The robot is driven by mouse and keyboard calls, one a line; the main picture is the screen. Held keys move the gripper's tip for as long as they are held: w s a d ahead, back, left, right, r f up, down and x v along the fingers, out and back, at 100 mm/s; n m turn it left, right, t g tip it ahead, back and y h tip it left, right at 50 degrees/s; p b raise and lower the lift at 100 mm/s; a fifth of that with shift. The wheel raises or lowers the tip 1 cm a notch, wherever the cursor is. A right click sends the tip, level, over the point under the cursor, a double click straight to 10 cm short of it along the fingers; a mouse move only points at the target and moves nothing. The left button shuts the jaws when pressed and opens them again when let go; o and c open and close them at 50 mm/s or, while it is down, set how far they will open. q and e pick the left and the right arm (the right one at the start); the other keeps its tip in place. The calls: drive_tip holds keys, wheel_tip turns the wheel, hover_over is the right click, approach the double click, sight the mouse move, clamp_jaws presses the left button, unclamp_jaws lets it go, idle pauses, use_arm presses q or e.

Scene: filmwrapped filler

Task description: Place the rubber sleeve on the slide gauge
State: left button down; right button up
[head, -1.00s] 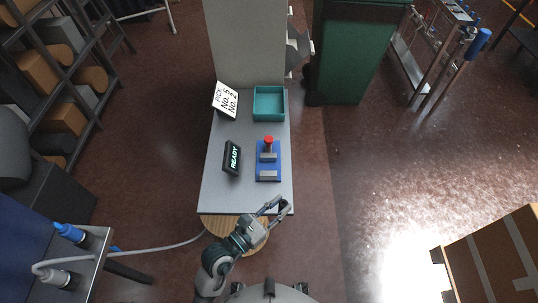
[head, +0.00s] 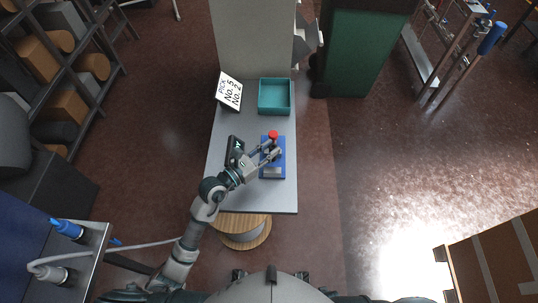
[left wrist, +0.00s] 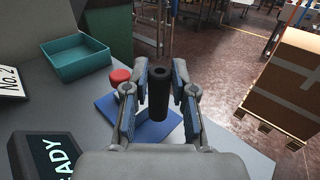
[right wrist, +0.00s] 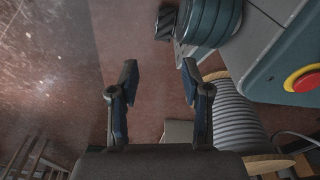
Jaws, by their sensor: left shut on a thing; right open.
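The rubber sleeve is a black hollow tube (left wrist: 160,92), standing roughly upright between the fingers of my left gripper (left wrist: 159,92) in the left wrist view. That gripper (head: 268,152) is shut on it and is over the slide gauge in the head view. The slide gauge has a blue base (head: 275,175), also below the sleeve in the left wrist view (left wrist: 112,112), and a red knob (head: 273,134) at its far end. Whether the sleeve touches the gauge is unclear. My right gripper (right wrist: 160,78) is open and empty in its wrist view.
A dark READY display (head: 235,146) stands close left of the gauge. A round wooden-rimmed drum (head: 243,239) is at the table's front.

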use_arm(q)
wheel_tip(320, 180, down, 3)
drive_tip(key=shift+f+b, duration=0.2)
drive_tip(key=shift+b, duration=0.2)
drive_tip(key=c, duration=1)
unclamp_jaws()
drive_tip(key=shift+o, duration=0.2)
use_arm(e)
drive_tip(key=shift+w+a+r, duration=0.1)
drive_tip(key=shift+w+r, duration=0.2)
drive_tip(key=shift+w, duration=0.2)
drive_tip(key=shift+w+a+r, duration=0.1)
drive_tip(key=shift+w+r, duration=0.2)
drive_tip(key=shift+w, duration=0.2)
use_arm(q)
drive_tip(key=shift+s+a, duration=0.15)
drive_tip(key=shift+s, duration=0.05)
drive_tip(key=v, duration=0.4)
drive_tip(key=shift+s+a, duration=0.3)
drive_tip(key=b+v, duration=0.1)
drive_tip(key=v, duration=0.5)
drive_tip(key=shift+s+a, duration=0.2)
drive_tip(key=shift+a, duration=0.15)
drive_tip(key=shift+r, duration=0.1)
use_arm(e)
drive_tip(key=shift+w+a+r, duration=0.2)
drive_tip(key=shift+w+r, duration=0.8)
drive_tip(key=shift+w, duration=0.15)
use_arm(q)
drive_tip(key=shift+d, duration=0.1)
